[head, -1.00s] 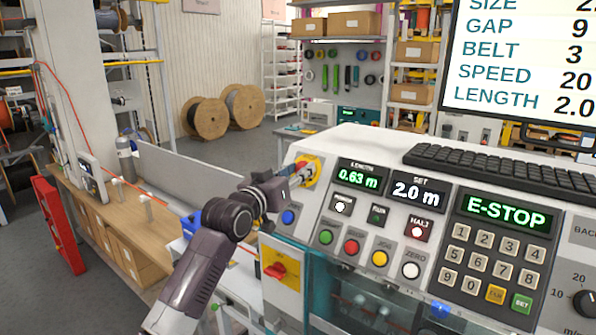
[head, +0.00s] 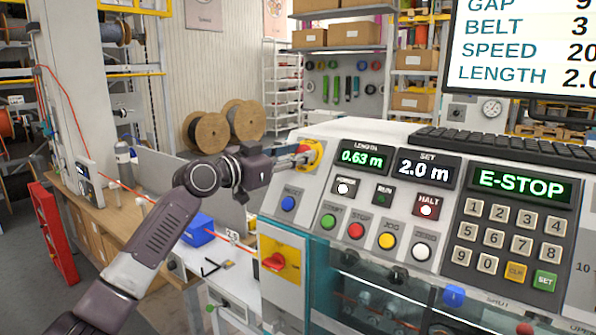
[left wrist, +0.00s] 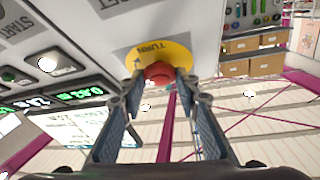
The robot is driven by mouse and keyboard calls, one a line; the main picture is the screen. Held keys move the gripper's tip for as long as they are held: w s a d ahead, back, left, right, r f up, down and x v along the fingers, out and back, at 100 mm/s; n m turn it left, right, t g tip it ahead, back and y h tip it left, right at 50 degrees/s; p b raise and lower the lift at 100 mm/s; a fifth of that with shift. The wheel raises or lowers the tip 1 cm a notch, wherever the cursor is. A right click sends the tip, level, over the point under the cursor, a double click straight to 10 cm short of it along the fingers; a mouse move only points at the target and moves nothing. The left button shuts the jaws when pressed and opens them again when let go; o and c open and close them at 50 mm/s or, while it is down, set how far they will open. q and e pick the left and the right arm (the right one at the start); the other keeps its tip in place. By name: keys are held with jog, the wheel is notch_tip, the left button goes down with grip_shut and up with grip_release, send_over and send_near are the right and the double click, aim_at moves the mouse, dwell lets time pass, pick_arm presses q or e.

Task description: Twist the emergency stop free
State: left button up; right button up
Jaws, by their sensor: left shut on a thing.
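The emergency stop is a red mushroom button (left wrist: 159,73) on a round yellow plate (left wrist: 175,52), in the left wrist view's upper middle. In the head view its yellow plate (head: 316,152) sits at the panel's upper left corner, with the button partly hidden by my fingers. My left gripper (head: 303,157) reaches it from the left and is shut on the red button; in the left wrist view its two fingertips (left wrist: 160,80) press on both sides of it. The keypad display (head: 521,186) reads E-STOP. My right gripper is not in view.
The control panel (head: 323,178) carries several push buttons, with a lit red HALT lamp (head: 427,206). A red rotary switch (head: 274,262) on yellow sits below my left gripper. A black keyboard (head: 510,147) lies on top. A workbench (head: 120,222) stands at left.

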pick_arm(q)
jog(key=shift+a+m+g+h+b, duration=0.1)
jog(key=shift+m+g+h+b, duration=0.3)
jog(key=shift+m+g, duration=0.55)
jog(key=shift+m, duration=0.85)
jog(key=o, duration=1.2)
jog(key=shift+w, duration=0.15)
jog(key=shift+c, duration=0.2)
jog(key=v, duration=1.2)
jog(key=shift+w+f, duration=0.1)
